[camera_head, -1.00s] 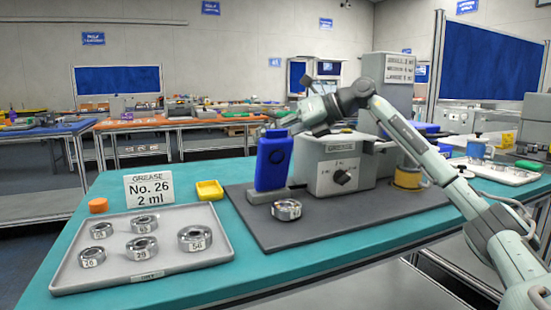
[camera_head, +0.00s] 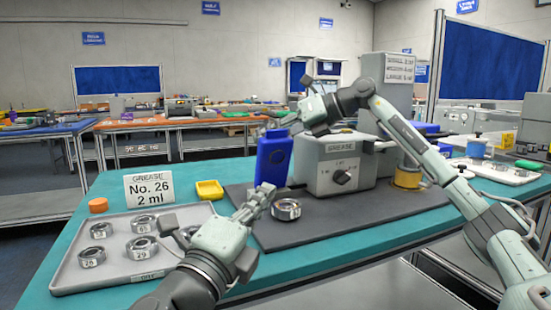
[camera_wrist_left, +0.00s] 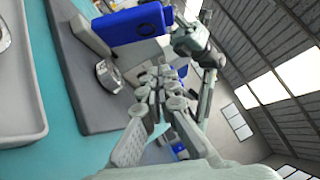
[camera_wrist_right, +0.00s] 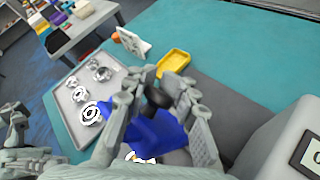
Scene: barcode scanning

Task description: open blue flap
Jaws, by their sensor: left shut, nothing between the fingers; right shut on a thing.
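The blue flap (camera_head: 273,160) stands upright at the left end of the grey grease machine (camera_head: 335,160). My right gripper (camera_head: 280,122) is at its top and is shut on the flap; in the right wrist view the fingers (camera_wrist_right: 166,92) close around a dark part above the blue flap (camera_wrist_right: 158,135). My left gripper (camera_head: 264,190) is shut and empty, low in front of the flap and just left of a metal bearing ring (camera_head: 287,210). The left wrist view shows the flap (camera_wrist_left: 135,25) beyond my left fingertips (camera_wrist_left: 163,75); contact cannot be told.
A grey tray (camera_head: 70,278) with several numbered bearing rings lies at the left, partly behind my left arm. A yellow dish (camera_head: 209,190), an orange cap (camera_head: 98,205) and a "No. 26 2 ml" card (camera_head: 148,187) stand behind it.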

